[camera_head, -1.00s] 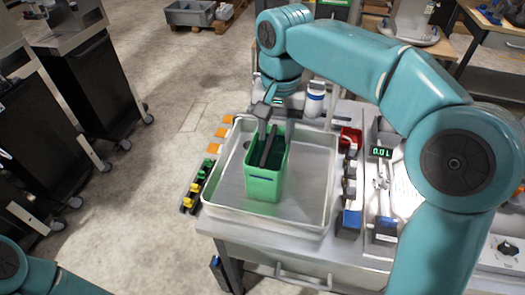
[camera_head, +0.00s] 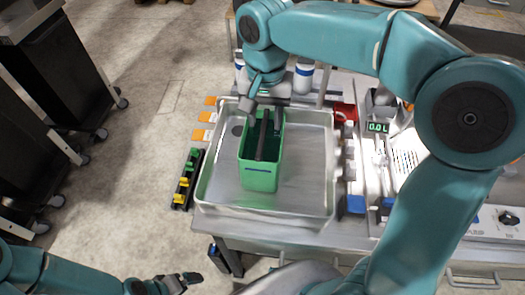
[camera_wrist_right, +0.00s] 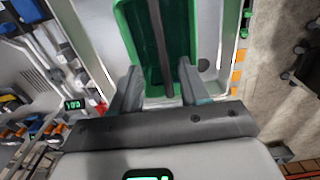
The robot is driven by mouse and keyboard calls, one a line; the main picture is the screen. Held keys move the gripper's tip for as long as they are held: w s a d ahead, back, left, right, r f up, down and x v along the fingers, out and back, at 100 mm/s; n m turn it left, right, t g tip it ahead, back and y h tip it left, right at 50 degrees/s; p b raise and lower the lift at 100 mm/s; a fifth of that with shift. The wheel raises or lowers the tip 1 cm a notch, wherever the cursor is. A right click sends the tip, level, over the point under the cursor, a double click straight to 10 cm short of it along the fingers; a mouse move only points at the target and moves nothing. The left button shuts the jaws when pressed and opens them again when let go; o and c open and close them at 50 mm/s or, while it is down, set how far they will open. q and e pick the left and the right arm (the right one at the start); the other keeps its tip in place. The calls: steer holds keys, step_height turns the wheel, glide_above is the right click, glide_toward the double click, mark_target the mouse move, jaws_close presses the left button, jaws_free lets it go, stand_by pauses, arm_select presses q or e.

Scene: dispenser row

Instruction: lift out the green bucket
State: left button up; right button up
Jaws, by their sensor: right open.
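The green bucket (camera_head: 260,178) stands upright in a shallow grey tray (camera_head: 213,205). A dark bar (camera_wrist_right: 160,45), apparently its handle, runs across its open top. My right gripper (camera_head: 264,116) is at the bucket's far end, over its rim. In the right wrist view the right gripper (camera_wrist_right: 160,84) is open, with one finger on each side of the bar and a gap to each. Whether the fingers touch the bucket (camera_wrist_right: 133,30) cannot be told. My left gripper (camera_head: 180,281) is low at the bottom left, far from the bucket, too small to read its jaws.
Orange tags (camera_head: 205,117) and a rack with yellow and green parts (camera_head: 186,180) line the tray's left. White bottles (camera_head: 303,77) stand behind it. A red container (camera_head: 344,112), blue-ended dispensers (camera_head: 355,204) and a small display (camera_head: 378,127) are on the right.

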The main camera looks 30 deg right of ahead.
mark_target(263, 132)
steer(key=shift+w+f, duration=0.2)
steer(key=shift+f, duration=0.7)
steer(key=f, duration=0.4)
steer(key=shift+s+a+f+p, duration=0.15)
steer(key=shift+s+f+p, duration=0.1)
steer(key=shift+p, duration=0.05)
steer(key=shift+w+a+f, duration=0.1)
steer(key=shift+w+f, duration=0.1)
steer(key=shift+f, duration=0.15)
steer(key=shift+s+r, duration=0.1)
steer(key=shift+s, duration=0.05)
steer(key=shift+c, duration=1.2)
steer(key=c, duration=0.5)
jaws_close()
steer(key=shift+r, duration=0.1)
